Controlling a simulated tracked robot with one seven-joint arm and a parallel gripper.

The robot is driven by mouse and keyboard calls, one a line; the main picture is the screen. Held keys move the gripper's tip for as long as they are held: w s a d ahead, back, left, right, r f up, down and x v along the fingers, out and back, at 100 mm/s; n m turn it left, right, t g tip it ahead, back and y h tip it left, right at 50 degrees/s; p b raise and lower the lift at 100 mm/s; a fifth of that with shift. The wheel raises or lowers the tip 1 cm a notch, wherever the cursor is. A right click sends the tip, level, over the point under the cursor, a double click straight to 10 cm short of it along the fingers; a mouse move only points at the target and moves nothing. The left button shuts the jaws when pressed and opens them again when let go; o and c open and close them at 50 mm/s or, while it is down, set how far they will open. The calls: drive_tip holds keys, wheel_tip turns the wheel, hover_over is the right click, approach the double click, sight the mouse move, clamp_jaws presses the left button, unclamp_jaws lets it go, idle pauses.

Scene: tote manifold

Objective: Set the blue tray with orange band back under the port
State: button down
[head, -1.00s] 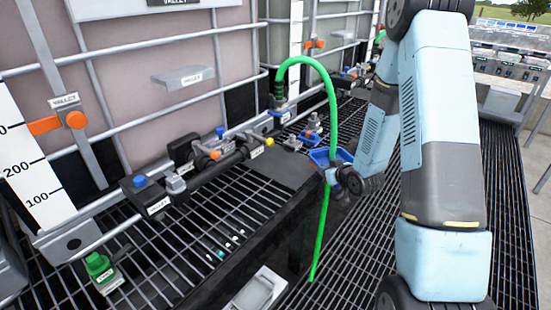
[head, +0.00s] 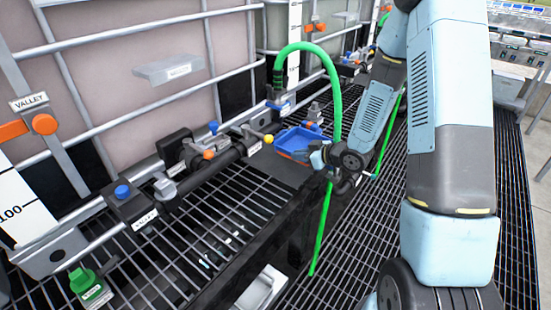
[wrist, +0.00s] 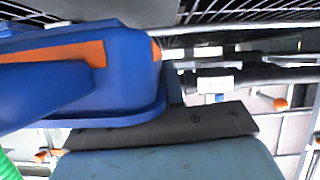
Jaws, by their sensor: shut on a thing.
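The blue tray with an orange band (head: 294,141) is held by my gripper (head: 320,157) in the head view, beside the green hose and just above the dark ledge. My gripper is shut on the tray's near right side; its fingertips are partly hidden. In the wrist view the tray (wrist: 130,85) fills the upper left, close to the camera, with its orange band on the wall. A blue fitting (head: 277,104) sits under the hose end, behind and left of the tray. I cannot tell for sure which opening is the port.
The green hose (head: 336,110) arches over and hangs down right beside my gripper. A black manifold pipe (head: 222,160) with valves runs along the tank front on the left. A white bin (head: 262,288) sits below. Dark grating (head: 350,240) covers the floor.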

drive_tip(key=w+a, duration=0.2)
drive_tip(key=a, duration=0.1)
drive_tip(key=w+a+f, duration=0.1)
drive_tip(key=w+a, duration=0.1)
drive_tip(key=a, duration=0.1)
drive_tip(key=w+a+f, duration=0.1)
drive_tip(key=w+a, duration=0.2)
drive_tip(key=shift+w+a, duration=0.1)
drive_tip(key=shift+a, duration=0.1)
drive_tip(key=shift+w+a+f, duration=0.15)
drive_tip(key=shift+f, duration=2.35)
drive_tip(key=c, duration=1.2)
unclamp_jaws()
drive_tip(key=shift+c, duration=0.2)
